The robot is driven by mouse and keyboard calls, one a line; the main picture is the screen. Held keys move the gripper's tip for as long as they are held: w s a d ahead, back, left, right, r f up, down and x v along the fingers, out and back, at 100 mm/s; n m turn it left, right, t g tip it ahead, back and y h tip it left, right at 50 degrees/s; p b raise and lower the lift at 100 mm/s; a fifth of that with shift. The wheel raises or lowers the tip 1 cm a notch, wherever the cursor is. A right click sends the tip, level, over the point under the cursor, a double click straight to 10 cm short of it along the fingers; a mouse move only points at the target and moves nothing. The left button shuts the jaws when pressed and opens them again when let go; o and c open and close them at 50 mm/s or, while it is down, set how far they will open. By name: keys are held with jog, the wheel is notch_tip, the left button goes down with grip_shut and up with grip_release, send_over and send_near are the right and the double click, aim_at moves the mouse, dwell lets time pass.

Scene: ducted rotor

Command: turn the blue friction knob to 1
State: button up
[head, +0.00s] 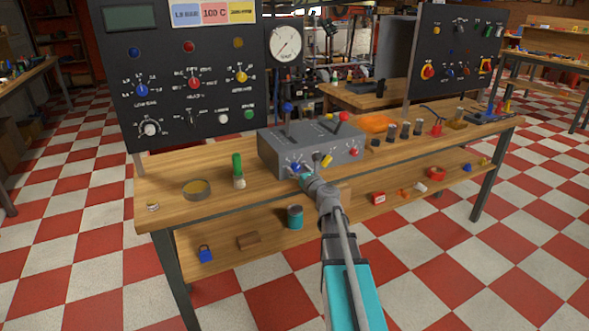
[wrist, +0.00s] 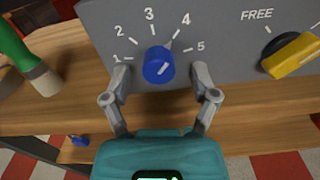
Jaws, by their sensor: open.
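The blue friction knob (wrist: 158,66) sits on the front face of a grey control box (wrist: 105,22), which also shows in the head view (head: 268,147). A dial printed 1 to 5 runs around the knob. A pale pointer at its upper right points toward the 4. My gripper (wrist: 160,78) is open, with one finger left of the knob and one right of it. Gaps show between the fingers and the knob. In the head view, my gripper (head: 302,174) is at the box's front left, beside the blue knob (head: 295,167), and partly covers it.
A yellow knob (wrist: 291,55) marked FREE is on the same face to the right. A green-handled tool (head: 238,170) stands on the bench left of the box. Blue and red levers (head: 343,117) rise from the box top.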

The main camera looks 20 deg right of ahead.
grip_shut()
jog(key=shift+w, duration=0.1)
dwell(0.4)
